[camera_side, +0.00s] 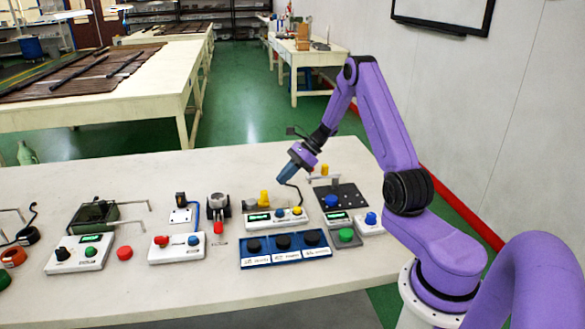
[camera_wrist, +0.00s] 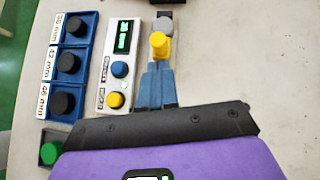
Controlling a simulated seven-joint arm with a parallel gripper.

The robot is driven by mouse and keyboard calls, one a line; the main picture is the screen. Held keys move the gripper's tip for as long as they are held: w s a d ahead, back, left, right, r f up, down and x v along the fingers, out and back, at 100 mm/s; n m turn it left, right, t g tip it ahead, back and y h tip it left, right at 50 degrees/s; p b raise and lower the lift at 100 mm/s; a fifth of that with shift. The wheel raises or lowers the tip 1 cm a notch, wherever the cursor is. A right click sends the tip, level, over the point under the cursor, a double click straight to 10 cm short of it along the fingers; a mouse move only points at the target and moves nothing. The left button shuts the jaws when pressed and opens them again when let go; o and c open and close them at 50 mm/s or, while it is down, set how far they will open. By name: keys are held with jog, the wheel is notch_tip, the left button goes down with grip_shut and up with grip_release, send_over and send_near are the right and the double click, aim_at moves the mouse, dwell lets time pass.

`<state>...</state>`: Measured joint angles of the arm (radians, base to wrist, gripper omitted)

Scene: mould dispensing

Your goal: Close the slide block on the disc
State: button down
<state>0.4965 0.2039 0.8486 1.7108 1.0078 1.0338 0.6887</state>
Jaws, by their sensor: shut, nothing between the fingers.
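A yellow upright piece (camera_wrist: 160,45) stands beside a small grey round part (camera_wrist: 165,25) in the wrist view. The yellow piece (camera_side: 264,198) also shows in the side view, behind a white control box. I cannot tell for certain which part is the slide block or the disc. My gripper (camera_wrist: 156,68) has its blue fingers shut and empty, with the tips just below the yellow piece in the wrist picture. In the side view my gripper (camera_side: 283,179) hangs above the table, up and right of the yellow piece. Contact cannot be made out.
The white control box (camera_side: 276,218) has a display and blue and yellow buttons. In front lies a blue tray (camera_side: 286,260) with black discs labelled by size. Other devices (camera_side: 178,247) stand at left.

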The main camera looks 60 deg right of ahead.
aim_at(263, 198)
jog(key=shift+x, duration=1.9)
jog(key=shift+w+a, duration=0.3)
jog(key=shift+a, duration=0.2)
